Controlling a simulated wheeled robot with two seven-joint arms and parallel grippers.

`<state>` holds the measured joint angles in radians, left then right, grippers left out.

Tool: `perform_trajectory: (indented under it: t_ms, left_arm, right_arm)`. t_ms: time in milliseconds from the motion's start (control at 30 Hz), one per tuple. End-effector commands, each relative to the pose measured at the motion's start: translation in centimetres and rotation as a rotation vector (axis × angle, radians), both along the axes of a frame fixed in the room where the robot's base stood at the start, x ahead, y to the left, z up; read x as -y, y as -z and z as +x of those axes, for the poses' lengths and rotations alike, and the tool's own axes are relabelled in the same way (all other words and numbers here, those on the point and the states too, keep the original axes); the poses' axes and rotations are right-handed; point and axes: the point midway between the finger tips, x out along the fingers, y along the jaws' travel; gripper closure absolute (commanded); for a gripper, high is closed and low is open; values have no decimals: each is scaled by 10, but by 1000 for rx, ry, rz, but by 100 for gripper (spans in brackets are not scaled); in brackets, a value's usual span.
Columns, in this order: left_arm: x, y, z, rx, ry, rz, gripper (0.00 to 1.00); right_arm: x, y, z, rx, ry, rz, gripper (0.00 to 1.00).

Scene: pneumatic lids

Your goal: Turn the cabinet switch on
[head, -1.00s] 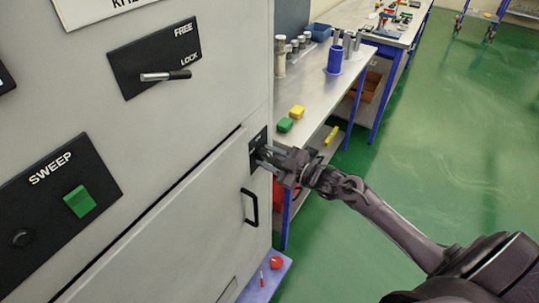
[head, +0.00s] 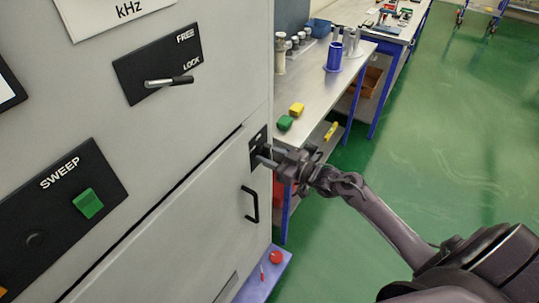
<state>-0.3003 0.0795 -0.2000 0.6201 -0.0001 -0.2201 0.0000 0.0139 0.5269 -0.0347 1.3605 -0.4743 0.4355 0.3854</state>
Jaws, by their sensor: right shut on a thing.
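The grey cabinet (head: 215,120) fills the left of the head view. My left gripper is not in view.
A FREE/LOCK panel with a lever (head: 168,81) and a SWEEP panel with a green rocker (head: 88,203) are on the cabinet front. The lower door has a black handle (head: 250,205). A metal workbench (head: 325,85) stands behind my right arm. Green floor at right is clear.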

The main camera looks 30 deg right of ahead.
Motion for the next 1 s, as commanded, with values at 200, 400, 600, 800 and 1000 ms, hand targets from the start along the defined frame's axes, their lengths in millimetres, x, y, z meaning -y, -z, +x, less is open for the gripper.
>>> perform_trajectory:
  t_ms: [200,400,600,800,1000]
  left_arm:
    - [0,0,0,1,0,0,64]
    - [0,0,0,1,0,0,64]
    - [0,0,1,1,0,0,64]
    - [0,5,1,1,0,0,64]
    - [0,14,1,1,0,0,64]
  right_arm:
    - [-1,-1,1,1,0,5,86]
    - [-1,-1,1,1,0,4,60]
    - [0,-1,0,-1,0,3,60]
    - [8,3,-13,-1,0,0,60]
    - [24,4,-43,-3,-1,1,60]
